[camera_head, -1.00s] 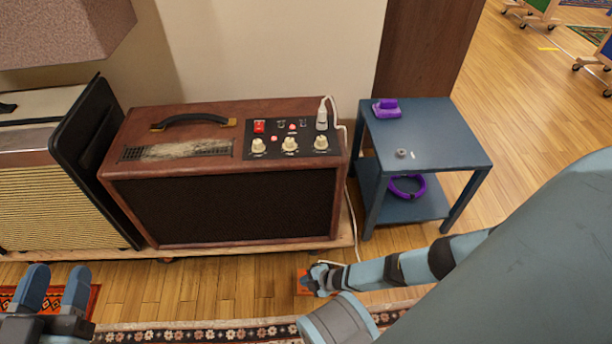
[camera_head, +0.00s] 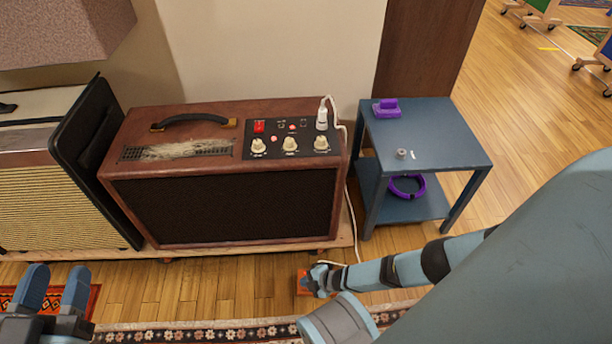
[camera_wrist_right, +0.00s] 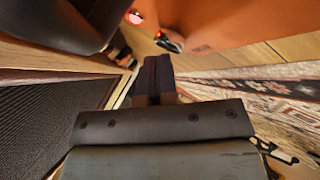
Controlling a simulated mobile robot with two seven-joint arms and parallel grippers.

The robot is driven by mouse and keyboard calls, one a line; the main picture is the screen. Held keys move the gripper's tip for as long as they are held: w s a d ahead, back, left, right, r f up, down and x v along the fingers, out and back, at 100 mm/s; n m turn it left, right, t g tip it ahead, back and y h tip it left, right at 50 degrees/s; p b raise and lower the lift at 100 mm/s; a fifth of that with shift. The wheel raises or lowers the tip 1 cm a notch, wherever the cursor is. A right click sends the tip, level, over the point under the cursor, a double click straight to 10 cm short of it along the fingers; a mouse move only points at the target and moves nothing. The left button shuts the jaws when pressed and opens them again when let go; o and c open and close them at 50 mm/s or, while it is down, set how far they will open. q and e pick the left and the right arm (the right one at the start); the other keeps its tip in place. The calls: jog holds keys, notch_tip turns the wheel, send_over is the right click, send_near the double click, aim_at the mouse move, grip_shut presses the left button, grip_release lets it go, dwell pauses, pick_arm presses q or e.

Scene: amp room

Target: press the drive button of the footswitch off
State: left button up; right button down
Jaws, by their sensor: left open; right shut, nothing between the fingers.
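The orange footswitch (camera_head: 302,283) is on the floor in front of the brown amp, mostly hidden behind my right gripper (camera_head: 318,280) in the head view. In the right wrist view the orange footswitch (camera_wrist_right: 225,22) fills the top, close to the shut, empty fingers of my right gripper (camera_wrist_right: 157,72). A glowing red light (camera_wrist_right: 135,17) and a small dark, metal-rimmed part (camera_wrist_right: 168,42) show there. I cannot tell which part is the drive button, nor whether the fingers touch it. My left gripper (camera_head: 57,282) is open and empty at the lower left.
The brown amp (camera_head: 225,208) has lit red lamps, knobs and a plugged-in white cable. A blue side table (camera_head: 455,146) with purple items stands to its right. Another amp (camera_head: 58,208) stands at left. A patterned rug (camera_head: 200,335) lies in front.

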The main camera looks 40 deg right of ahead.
dwell(0.6)
jog(key=shift+r+p, duration=0.4)
jog(key=shift+p, duration=0.05)
jog(key=r+p, duration=0.5)
jog(key=r, duration=0.1)
jog(key=shift+s+a+p, duration=0.25)
jog(key=shift+s+p, duration=0.1)
jog(key=shift+p, duration=0.05)
